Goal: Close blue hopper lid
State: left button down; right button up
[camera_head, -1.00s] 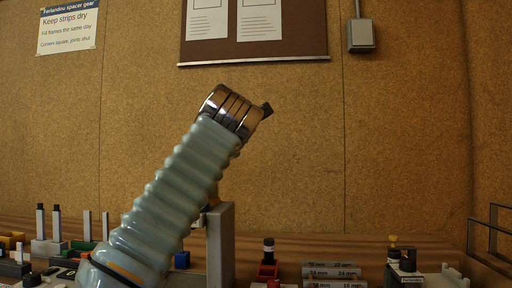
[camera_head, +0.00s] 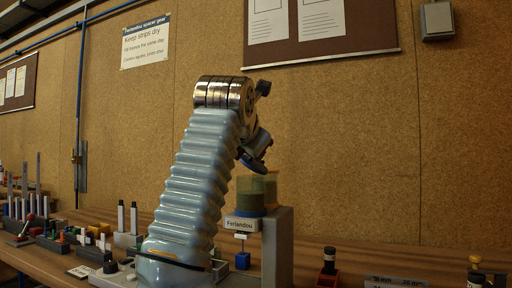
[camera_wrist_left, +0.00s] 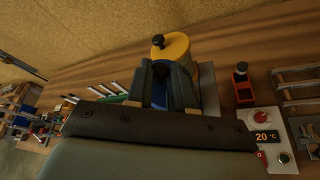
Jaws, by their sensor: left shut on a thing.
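In the head view my left arm rises in a ribbed pale sleeve to a metal wrist; its fingertips are hidden there. A dark tilted piece with a blue disc-like edge (camera_head: 253,163) hangs just right of the wrist, above a clear hopper with a blue base (camera_head: 250,210). I cannot tell whether this piece is the lid or part of my arm. In the left wrist view my left gripper (camera_wrist_left: 166,72) is shut on a blue piece (camera_wrist_left: 160,92), which seems to be the blue lid; the fingers hide much of it. My right gripper is not in view.
A yellow round top with a black knob (camera_wrist_left: 174,46) stands just beyond the fingertips. A grey post (camera_head: 278,245) stands beside the hopper.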

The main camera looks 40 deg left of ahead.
aim_at(241, 160)
pick_arm(q)
jog(key=shift+s+a+f+n+h, duration=0.15)
jog(key=shift+a+f+n+h, duration=0.3)
jog(key=shift+a+n+h, duration=0.35)
jog(key=shift+s+a+f+n+h, duration=0.1)
jog(key=shift+a+f+n+h, duration=0.15)
jog(key=shift+f+n+h, duration=0.35)
jog(key=shift+s+a+f+n+h, duration=0.1)
jog(key=shift+a+f+n+h, duration=0.15)
jog(key=shift+n, duration=0.65)
jog(key=shift+r, duration=0.1)
jog(key=c, duration=1)
grip_release()
jog(key=p+v, duration=0.1)
jog(key=v, duration=1.2)
jog(key=shift+s+p, duration=0.35)
jog(key=shift+s, duration=0.1)
jog(key=shift+d, duration=0.1)
